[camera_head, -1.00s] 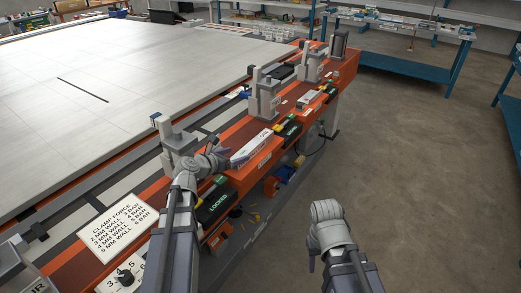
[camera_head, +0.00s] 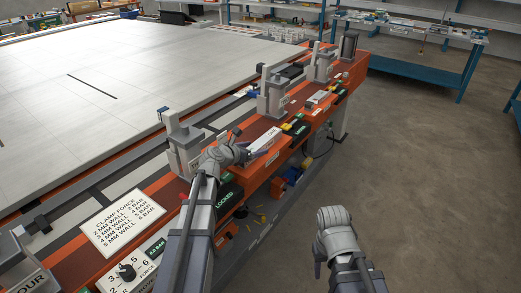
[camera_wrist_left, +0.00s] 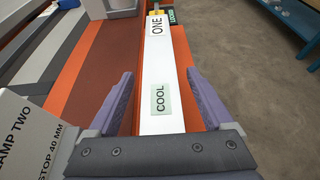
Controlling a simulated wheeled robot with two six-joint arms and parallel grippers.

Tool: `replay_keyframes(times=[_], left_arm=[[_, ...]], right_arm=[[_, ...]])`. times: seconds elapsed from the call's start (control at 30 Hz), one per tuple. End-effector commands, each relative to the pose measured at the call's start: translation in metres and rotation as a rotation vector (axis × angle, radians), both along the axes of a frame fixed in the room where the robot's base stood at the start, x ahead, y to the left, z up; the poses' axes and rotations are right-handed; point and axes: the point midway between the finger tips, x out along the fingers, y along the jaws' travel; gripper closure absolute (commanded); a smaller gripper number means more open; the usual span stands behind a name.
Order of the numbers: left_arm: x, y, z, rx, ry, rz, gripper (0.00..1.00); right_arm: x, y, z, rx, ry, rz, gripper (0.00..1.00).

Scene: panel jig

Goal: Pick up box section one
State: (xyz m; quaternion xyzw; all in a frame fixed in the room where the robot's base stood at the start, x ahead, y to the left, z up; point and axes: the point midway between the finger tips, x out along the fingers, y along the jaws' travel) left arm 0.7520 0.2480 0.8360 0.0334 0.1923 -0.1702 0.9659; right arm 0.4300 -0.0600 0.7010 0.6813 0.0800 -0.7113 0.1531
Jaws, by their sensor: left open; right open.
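Box section one (camera_wrist_left: 162,73) is a long white bar on the orange rail, with labels reading "ONE" and "COOL" in the left wrist view. In the head view its far part (camera_head: 265,139) shows past my left gripper (camera_head: 246,149). In the left wrist view my left gripper (camera_wrist_left: 163,100) is open, with its purple fingers on either side of the bar and gaps showing. I cannot tell how far above the bar the fingers are. My right gripper (camera_head: 318,268) hangs over the floor to the right, away from the rail, its fingers mostly hidden.
A grey clamp (camera_head: 184,146) stands left of my left gripper, and another clamp (camera_head: 272,95) stands farther along the orange rail (camera_head: 267,187). A black "LOCKED" unit (camera_head: 228,197) is close by the left arm. The floor (camera_head: 420,190) at right is open.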

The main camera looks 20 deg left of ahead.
Motion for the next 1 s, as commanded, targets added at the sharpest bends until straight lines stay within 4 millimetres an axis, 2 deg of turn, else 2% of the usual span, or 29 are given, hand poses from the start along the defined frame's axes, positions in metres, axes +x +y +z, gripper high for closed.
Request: replay_keyframes(times=[0.17,0.9,1.0], left_arm=[[-0.0001,-0.0003,0.0004,0.000,0.000,0.000,0.15],[-0.0003,0.0000,0.0003,0.001,0.000,0.001,0.97],[-0.0003,0.0000,0.0003,0.001,0.000,0.001,1.00]], right_arm=[[0.0000,0.0000,0.0004,0.000,0.000,0.000,0.50],[0.0000,0.0000,0.0004,0.000,0.000,0.000,0.50],[0.0000,0.0000,0.0004,0.000,0.000,0.000,0.50]])
